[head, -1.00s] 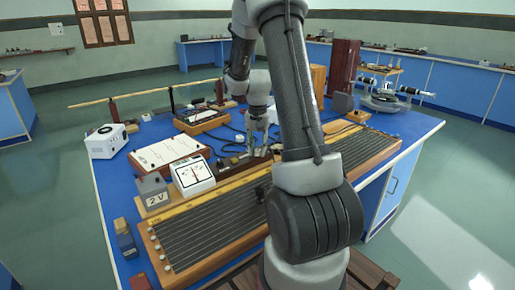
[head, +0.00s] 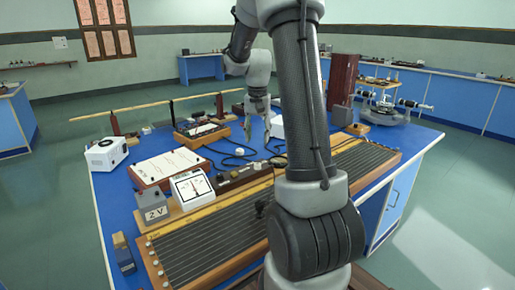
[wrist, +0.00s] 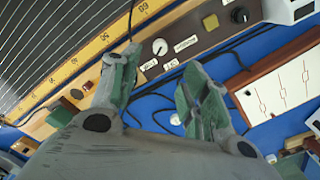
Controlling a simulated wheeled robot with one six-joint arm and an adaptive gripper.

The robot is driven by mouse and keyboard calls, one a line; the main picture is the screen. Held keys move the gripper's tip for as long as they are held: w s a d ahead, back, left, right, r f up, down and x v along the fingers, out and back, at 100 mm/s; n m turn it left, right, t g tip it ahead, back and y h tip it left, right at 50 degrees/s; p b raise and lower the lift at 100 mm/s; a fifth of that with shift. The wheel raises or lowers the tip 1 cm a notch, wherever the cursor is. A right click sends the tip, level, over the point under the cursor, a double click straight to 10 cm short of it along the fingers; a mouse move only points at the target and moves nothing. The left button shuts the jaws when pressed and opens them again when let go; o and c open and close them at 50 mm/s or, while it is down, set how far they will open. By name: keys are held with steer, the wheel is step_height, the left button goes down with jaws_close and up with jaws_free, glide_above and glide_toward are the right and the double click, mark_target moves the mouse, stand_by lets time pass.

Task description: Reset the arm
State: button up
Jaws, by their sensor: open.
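My gripper (head: 257,137) hangs above the blue bench (head: 216,157), pointing down. It also shows in the wrist view (wrist: 160,75), its two green-padded fingers spread apart with nothing between them. Beneath it, in the wrist view, lie the dark control panel with a dial (wrist: 185,48), a yellow wooden scale (wrist: 75,58) and black cables on the blue top. My arm covers part of the bench in the head view.
A long stringed wooden board (head: 215,240) spans the bench front. A white meter (head: 191,188), grey 2V box (head: 152,200), white-topped box (head: 166,167) and white device (head: 106,153) stand left. A spectrometer (head: 385,108) stands back right. The floor around is clear.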

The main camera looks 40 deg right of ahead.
steer(key=shift+r, duration=0.65)
steer(key=s+a+r+n+t, duration=0.2)
steer(key=s+a+r+n, duration=0.2)
steer(key=s+a, duration=0.3)
steer(key=s+a+r+n+t, duration=0.2)
steer(key=s+a, duration=0.6)
steer(key=s, duration=0.8)
steer(key=shift+s+r+n, duration=0.15)
steer(key=shift+r+n, duration=1.25)
steer(key=shift+n, duration=0.4)
